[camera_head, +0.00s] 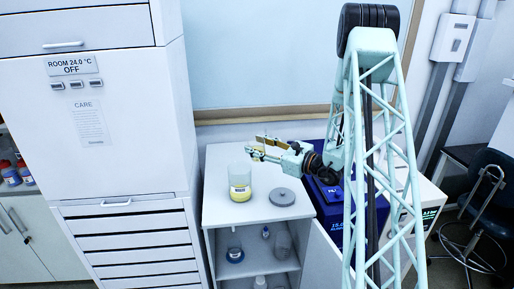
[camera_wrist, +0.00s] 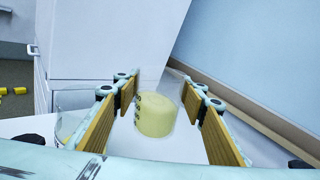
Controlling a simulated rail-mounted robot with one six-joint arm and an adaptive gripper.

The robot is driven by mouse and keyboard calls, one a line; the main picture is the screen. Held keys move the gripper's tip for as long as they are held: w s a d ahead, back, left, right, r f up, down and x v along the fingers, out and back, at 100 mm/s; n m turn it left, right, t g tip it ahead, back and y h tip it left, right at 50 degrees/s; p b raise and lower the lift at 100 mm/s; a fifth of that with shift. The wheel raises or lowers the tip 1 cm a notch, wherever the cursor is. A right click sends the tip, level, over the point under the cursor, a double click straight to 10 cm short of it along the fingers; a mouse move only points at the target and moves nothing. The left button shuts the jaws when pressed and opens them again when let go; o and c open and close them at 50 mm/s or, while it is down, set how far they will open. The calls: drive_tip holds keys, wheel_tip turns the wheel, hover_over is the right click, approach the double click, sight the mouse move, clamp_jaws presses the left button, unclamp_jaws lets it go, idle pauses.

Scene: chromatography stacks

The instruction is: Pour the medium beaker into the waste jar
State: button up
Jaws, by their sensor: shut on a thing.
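A clear beaker (camera_wrist: 160,118) with pale yellow contents and dark markings is between the pads of my gripper (camera_wrist: 165,105) in the wrist view. My gripper, also in the head view (camera_head: 262,150), is shut on it above the back of the white cabinet top. In the head view the beaker is too small and covered to make out clearly. A clear vessel, probably this jar, shows partly behind the left finger in the wrist view (camera_wrist: 70,113).
A round grey lid (camera_head: 282,197) lies right of the jar on the white cabinet (camera_head: 220,214). Shelves below hold several vessels. A tall white drawer unit (camera_head: 125,215) stands close on the left. A blue container (camera_head: 328,200) is on the right. The wall is behind.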

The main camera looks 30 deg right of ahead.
drive_tip(key=shift+s+a+r+n, duration=0.2)
drive_tip(key=shift+a+r+n, duration=0.1)
drive_tip(key=shift+a+n, duration=0.5)
drive_tip(key=shift+d, duration=0.15)
drive_tip(key=shift+b, duration=0.5)
drive_tip(key=shift+s+a+r+n+b, duration=0.1)
drive_tip(key=shift+a+r+n+b, duration=0.1)
drive_tip(key=shift+a+n+b, duration=0.55)
drive_tip(key=shift+d+r+n+h+b, duration=0.1)
drive_tip(key=shift+r+n+h+b, duration=0.15)
drive_tip(key=shift+n+b, duration=0.9)
drive_tip(key=shift+d+r+n+h+b, duration=0.1)
drive_tip(key=shift+r+n+h+b, duration=0.15)
drive_tip(key=shift+b, duration=1.55)
idle(1.0)
drive_tip(key=shift+a+n+g+b, duration=0.25)
drive_tip(key=shift+n+b, duration=0.4)
drive_tip(key=shift+b, duration=0.8)
idle(0.4)
